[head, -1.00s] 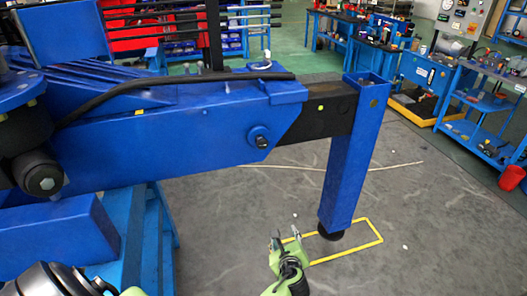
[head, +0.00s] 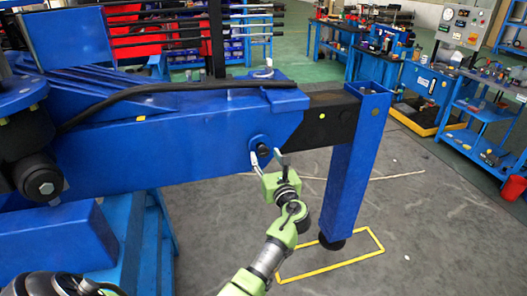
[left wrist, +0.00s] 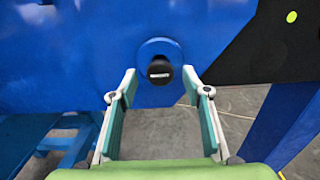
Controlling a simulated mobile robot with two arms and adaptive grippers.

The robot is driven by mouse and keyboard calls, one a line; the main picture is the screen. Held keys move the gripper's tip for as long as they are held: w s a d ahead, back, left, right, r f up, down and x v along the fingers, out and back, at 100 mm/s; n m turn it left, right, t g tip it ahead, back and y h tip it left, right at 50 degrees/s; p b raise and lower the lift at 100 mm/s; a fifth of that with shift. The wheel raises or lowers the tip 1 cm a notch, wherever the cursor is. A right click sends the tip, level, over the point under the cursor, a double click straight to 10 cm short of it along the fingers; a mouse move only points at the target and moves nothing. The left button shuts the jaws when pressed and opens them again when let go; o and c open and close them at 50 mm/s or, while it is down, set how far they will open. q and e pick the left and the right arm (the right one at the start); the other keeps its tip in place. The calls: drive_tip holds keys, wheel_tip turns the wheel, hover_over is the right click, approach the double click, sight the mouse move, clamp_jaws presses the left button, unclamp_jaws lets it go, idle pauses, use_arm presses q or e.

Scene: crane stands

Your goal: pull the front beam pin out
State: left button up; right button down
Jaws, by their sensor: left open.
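The front beam pin (head: 262,148) has a dark round head and sits in a blue round boss on the side of the blue beam (head: 180,140). The pin's head also shows in the left wrist view (left wrist: 159,70), centred just beyond the fingertips. My left gripper (head: 268,158) is open, right in front of the pin, with its two fingers pointing at it. In the left wrist view the left gripper (left wrist: 159,90) is open with nothing between its pads, and the pin's head lies between and ahead of the tips. My right gripper is not in view.
A black inner beam (head: 328,118) runs from the blue beam to an upright blue leg (head: 352,175), right of my left arm. The leg's foot stands near a yellow floor outline (head: 335,267). A blue stand (head: 145,235) is at left. Grey floor is clear in between.

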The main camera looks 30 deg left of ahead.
sight(264, 153)
use_arm(q)
drive_tip(key=shift+x, duration=1.65)
